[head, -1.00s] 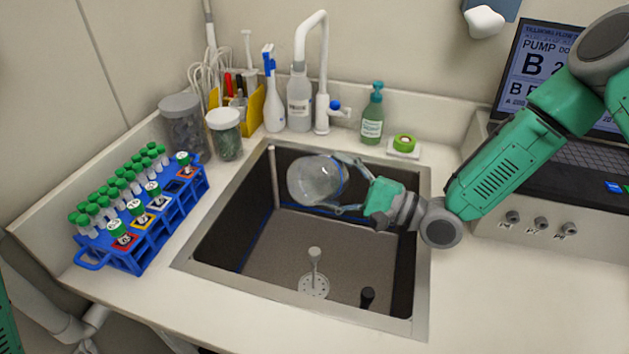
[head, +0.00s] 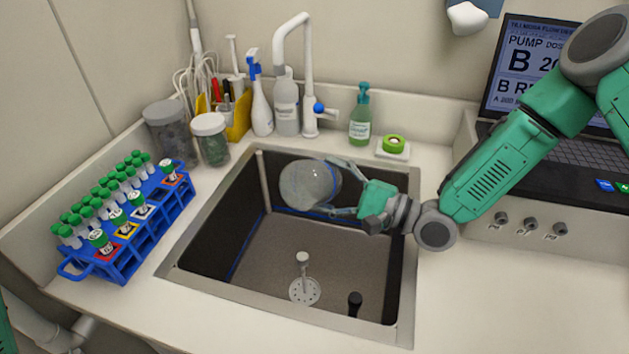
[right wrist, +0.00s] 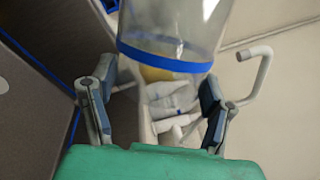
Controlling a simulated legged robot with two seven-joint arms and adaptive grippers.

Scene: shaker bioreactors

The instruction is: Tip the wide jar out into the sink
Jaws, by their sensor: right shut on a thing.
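The wide jar (head: 306,184) is clear, with a blue band near its gripper end. It lies tilted on its side in the air over the back part of the sink (head: 205,281). My right gripper (head: 334,188) is shut on it from the right side. In the right wrist view the jar (right wrist: 172,22) shows beyond the fingers of my right gripper (right wrist: 155,104), its blue band nearest. I cannot tell whether anything is left inside it. My left gripper is not in view.
A white faucet (head: 309,75), a green soap bottle (head: 360,118) and spray bottles stand behind the sink. A blue tube rack (head: 140,238) stands left of it, two lidded jars behind left. An upright drain plug (head: 303,270) is on the sink floor. A laptop (head: 555,150) is at right.

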